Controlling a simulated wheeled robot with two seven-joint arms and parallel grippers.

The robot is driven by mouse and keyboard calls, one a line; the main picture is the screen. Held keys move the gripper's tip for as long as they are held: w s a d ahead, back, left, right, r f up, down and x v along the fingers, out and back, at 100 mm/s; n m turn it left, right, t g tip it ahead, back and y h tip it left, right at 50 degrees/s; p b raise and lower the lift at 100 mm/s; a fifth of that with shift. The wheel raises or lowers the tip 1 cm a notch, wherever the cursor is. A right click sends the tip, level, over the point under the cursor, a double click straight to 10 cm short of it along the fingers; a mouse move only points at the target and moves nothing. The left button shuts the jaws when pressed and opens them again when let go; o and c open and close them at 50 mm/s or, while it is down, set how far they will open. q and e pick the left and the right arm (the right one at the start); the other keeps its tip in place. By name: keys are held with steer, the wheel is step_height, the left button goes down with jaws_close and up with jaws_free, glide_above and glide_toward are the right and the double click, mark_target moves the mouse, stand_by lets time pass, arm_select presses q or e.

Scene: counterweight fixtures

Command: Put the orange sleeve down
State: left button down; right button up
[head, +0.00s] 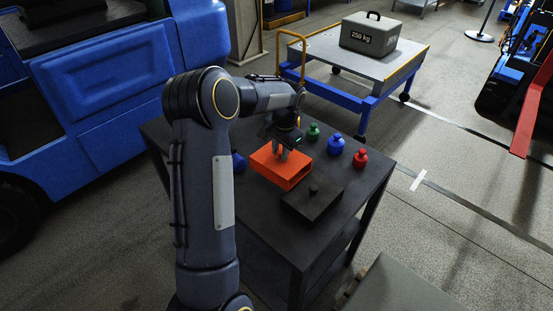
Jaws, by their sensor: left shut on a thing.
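The orange sleeve (272,172) is a box-like tube with an open end facing right. It is at the middle of the dark table (262,215); I cannot tell whether it touches the top or hangs just above it. My left gripper (282,155) reaches down from above and is shut on the sleeve's upper part. The fingertips are partly hidden. My right gripper is not in view.
A black block with a knob (312,203) lies in front of the sleeve. Green (313,132), blue (336,146) and red (360,159) knobbed weights stand behind and right. Another blue piece (238,161) is at left. A cart (400,68) carries a 250 kg weight (371,35).

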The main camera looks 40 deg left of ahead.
mark_target(276, 159)
arm_select(q)
steer(key=shift+s+a+f, duration=0.15)
steer(key=shift+s+f, duration=0.1)
steer(key=shift+f, duration=0.05)
steer(key=shift+s+a+f, duration=0.1)
steer(key=shift+s+f, duration=0.05)
steer(key=shift+f, duration=0.85)
steer(key=shift+s+a+f, duration=0.1)
steer(key=shift+s+f, duration=0.05)
steer(key=shift+f, duration=0.8)
steer(key=c, duration=1.2)
jaws_free()
steer(key=shift+a+p, duration=0.15)
steer(key=shift+p, duration=0.15)
steer(key=shift+w, duration=0.1)
